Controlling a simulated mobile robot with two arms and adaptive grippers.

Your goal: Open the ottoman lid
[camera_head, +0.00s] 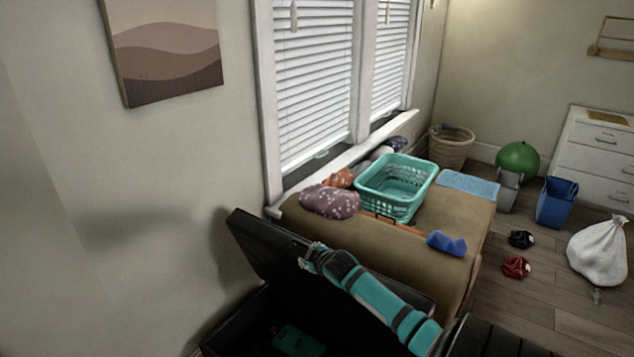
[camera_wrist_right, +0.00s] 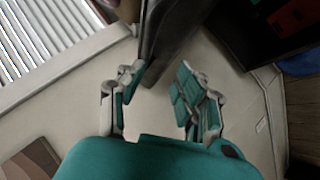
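The black ottoman (camera_head: 225,332) stands at the lower middle of the head view, by the wall. Its black lid (camera_head: 262,243) is raised and tilted back towards the wall, showing the dark inside. My right gripper (camera_head: 309,256) is at the lid's edge. In the right wrist view, the fingers of the right gripper (camera_wrist_right: 158,78) are spread apart. The edge of the lid (camera_wrist_right: 167,38) reaches between them, close to the left finger; I cannot tell whether they touch. My left gripper is not in view.
Inside the ottoman lie a teal item (camera_head: 298,342) and something red. Behind it is a brown bench (camera_head: 463,208) with a teal laundry basket (camera_head: 393,190), pillows and cloths. A white bag (camera_head: 598,250) and bins stand on the floor to the right.

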